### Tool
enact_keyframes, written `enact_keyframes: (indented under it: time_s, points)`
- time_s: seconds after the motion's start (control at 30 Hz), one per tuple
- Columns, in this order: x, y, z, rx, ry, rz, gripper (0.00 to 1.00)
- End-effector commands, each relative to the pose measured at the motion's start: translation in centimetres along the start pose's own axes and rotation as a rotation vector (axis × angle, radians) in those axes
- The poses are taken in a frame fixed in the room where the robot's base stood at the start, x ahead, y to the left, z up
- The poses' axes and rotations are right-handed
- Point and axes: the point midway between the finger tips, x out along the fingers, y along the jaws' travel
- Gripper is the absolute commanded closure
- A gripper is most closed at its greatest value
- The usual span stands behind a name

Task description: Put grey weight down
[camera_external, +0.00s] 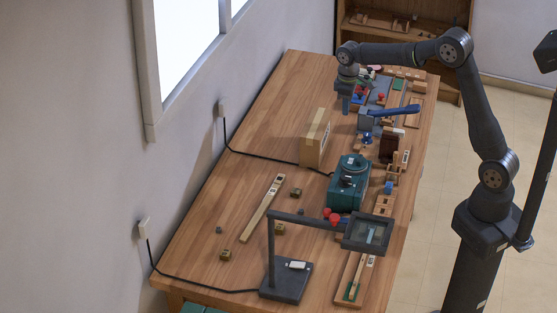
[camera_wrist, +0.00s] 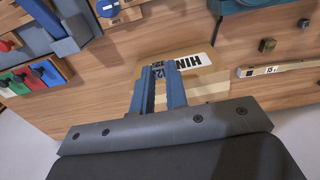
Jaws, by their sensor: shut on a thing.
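My gripper (camera_external: 346,108) points down over the far part of the wooden table. In the wrist view its two blue fingers (camera_wrist: 162,72) reach forward with a narrow gap between them. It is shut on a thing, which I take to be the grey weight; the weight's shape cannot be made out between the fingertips. Below the fingers in the wrist view is a wooden box with a printed white label (camera_wrist: 203,61).
The upright wooden box (camera_external: 315,138) stands mid-table. A green machine (camera_external: 349,182), a blue-handled device (camera_external: 372,120) and several coloured parts line the right side. A black lamp-like stand (camera_external: 286,281) is in front.

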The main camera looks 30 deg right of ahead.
Motion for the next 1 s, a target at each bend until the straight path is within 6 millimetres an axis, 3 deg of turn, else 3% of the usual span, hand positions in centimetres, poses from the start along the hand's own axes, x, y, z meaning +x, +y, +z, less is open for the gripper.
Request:
enact_keyframes:
  time_s: [0.03, 0.1, 0.2, 0.33, 0.47, 0.8, 1.0]
  points:
    - [-1.5, 1.8, -0.2, 0.01, 0.005, 0.002, 1.0]
    - [-3.2, 3.6, -0.3, 0.014, 0.004, 0.001, 1.0]
    - [-5.0, 5.5, -0.2, 0.018, 0.002, 0.001, 1.0]
    - [-6.0, 6.4, -0.3, 0.019, 0.0, 0.0, 1.0]
    - [-5.0, 5.2, -1.7, 0.015, -0.004, -0.002, 1.0]
    - [-0.5, 0.3, -7.3, 0.016, -0.002, -0.001, 1.0]
    - [0.6, -0.9, -8.8, 0.019, 0.0, 0.0, 1.0]
